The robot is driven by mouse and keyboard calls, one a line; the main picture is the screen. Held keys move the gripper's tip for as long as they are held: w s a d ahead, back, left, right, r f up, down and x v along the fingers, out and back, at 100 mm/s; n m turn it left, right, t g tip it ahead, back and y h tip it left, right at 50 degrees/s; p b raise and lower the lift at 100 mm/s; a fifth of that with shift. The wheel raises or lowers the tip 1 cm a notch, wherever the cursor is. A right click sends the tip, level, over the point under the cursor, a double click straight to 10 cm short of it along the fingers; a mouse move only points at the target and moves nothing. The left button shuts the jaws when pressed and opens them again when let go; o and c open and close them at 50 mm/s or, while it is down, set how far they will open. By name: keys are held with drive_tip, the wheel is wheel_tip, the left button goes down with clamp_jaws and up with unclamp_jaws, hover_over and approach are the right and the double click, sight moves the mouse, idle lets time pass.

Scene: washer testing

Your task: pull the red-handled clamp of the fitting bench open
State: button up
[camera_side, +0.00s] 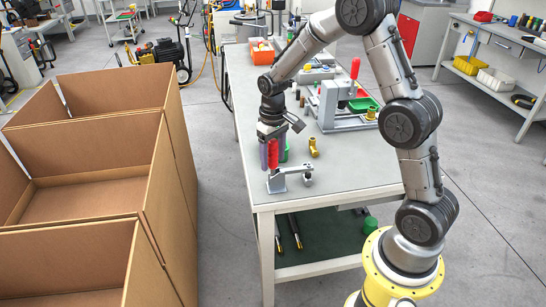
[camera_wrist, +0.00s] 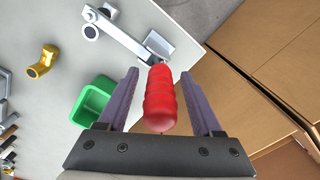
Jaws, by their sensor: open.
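The fitting bench (camera_side: 345,165) has a grey top. The clamp (camera_side: 279,182) sits at its near left corner, with a grey metal base and an arm reaching right to a round tip (camera_side: 307,178). Its red handle (camera_side: 273,152) stands roughly upright. In the wrist view the red handle (camera_wrist: 160,100) lies between the two purple fingers of my gripper (camera_wrist: 160,76), with a gap visible on each side. In the side view my gripper (camera_side: 273,160) points down around the handle. It is open, and the far finger is partly hidden.
A brass elbow (camera_side: 313,147) lies nearby on the bench. A fixture with another red handle (camera_side: 355,68) stands farther back. Large cardboard boxes (camera_side: 165,190) stand left of the bench, across a strip of floor.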

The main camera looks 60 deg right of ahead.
drive_tip(key=shift+c, duration=0.2)
clamp_jaws()
idle(1.3)
